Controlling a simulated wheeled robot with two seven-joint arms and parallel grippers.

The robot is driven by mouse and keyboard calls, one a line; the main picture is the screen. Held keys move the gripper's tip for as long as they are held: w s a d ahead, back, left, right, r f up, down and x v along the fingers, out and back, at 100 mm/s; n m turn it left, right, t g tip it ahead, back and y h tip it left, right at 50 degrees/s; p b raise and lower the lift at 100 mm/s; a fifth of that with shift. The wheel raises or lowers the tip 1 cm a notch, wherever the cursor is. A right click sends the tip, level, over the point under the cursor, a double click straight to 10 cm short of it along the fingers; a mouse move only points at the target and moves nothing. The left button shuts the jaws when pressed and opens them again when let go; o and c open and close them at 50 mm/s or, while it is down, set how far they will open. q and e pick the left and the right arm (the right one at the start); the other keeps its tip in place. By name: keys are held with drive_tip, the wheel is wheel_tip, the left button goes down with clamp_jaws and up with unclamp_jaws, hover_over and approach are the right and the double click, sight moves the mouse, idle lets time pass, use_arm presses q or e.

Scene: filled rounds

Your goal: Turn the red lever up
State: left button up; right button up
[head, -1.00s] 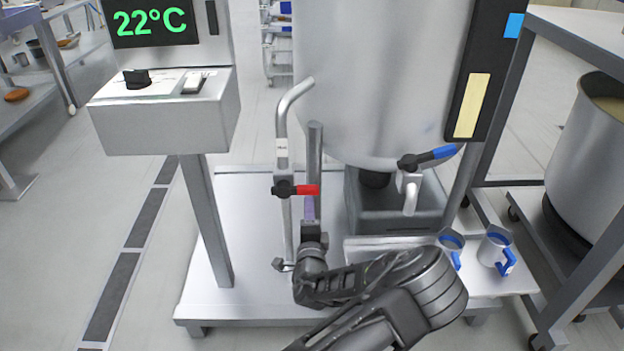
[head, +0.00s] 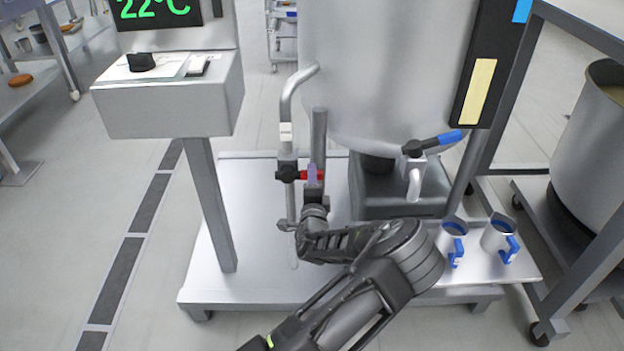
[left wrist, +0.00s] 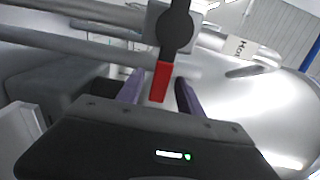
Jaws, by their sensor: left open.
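The red lever (head: 312,175) is on a valve on the thin vertical pipe in front of the big steel tank. It points sideways to the right, and my left gripper partly covers it in the head view. In the left wrist view the red lever (left wrist: 160,81) reaches down from its black hub to between the tips of the two purple fingers. My left gripper (left wrist: 158,93) is open, one finger on each side of the lever; I cannot tell whether either touches it. The left gripper (head: 313,178) also shows in the head view. My right gripper is not in view.
A blue-handled valve (head: 430,143) sits to the right on the tank (head: 385,70). Two mugs (head: 497,235) stand on a low shelf at the right. A control box (head: 167,105) on a post stands at the left. A vertical leg is close beside my gripper.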

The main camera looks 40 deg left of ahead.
use_arm(q)
clamp_jaws()
idle(0.5)
idle(1.0)
